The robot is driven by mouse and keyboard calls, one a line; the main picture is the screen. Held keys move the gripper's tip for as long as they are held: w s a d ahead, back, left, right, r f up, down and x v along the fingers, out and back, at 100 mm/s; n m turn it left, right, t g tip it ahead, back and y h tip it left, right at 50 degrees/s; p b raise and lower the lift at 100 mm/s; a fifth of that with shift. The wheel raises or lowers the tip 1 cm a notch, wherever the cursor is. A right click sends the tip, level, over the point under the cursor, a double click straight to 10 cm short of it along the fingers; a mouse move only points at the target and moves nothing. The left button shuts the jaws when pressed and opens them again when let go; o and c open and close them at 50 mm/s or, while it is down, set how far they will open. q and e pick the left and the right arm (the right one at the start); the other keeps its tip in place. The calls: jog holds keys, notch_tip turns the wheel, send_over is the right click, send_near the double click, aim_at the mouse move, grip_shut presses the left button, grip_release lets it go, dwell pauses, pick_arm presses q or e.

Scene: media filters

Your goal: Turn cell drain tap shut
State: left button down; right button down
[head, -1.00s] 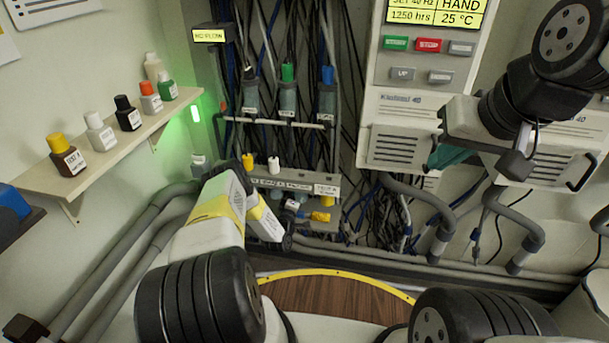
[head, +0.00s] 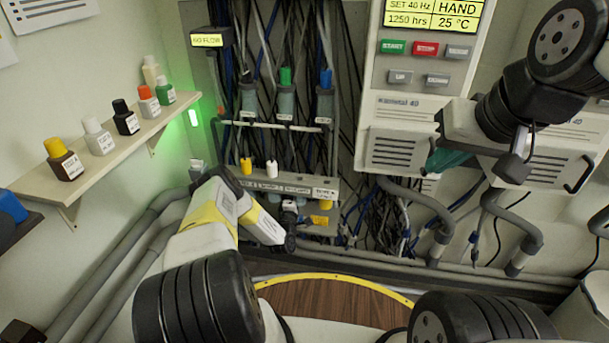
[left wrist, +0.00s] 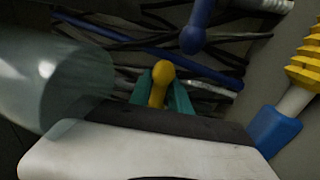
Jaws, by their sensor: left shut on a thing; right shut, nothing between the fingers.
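In the left wrist view, a yellow rounded handle (left wrist: 158,84), which looks like the drain tap's, sits between the teal fingers of my left gripper (left wrist: 162,94). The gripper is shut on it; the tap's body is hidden. In the head view, my left wrist reaches down to the low pipework, and the left fingertips cannot be made out. A small yellow fitting (head: 319,220) shows just right of that wrist; I cannot tell whether it is the same tap. My right gripper (head: 442,160) is shut and empty in front of the grey control unit.
A blue-ended part (left wrist: 196,36), a clear cylinder (left wrist: 70,85) and a yellow ribbed fitting (left wrist: 305,65) crowd around the left fingers. Cables hang behind. A shelf (head: 110,150) with several bottles is at left. Grey hoses (head: 435,215) run below the control unit (head: 410,100).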

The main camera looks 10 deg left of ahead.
pick_arm(q)
jog(key=c, duration=1.2)
grip_release()
jog(key=shift+s, duration=0.1)
jog(key=s+f, duration=0.1)
jog(key=s, duration=0.6)
jog(key=shift+s+a+f, duration=0.15)
jog(key=shift+s+f, duration=0.1)
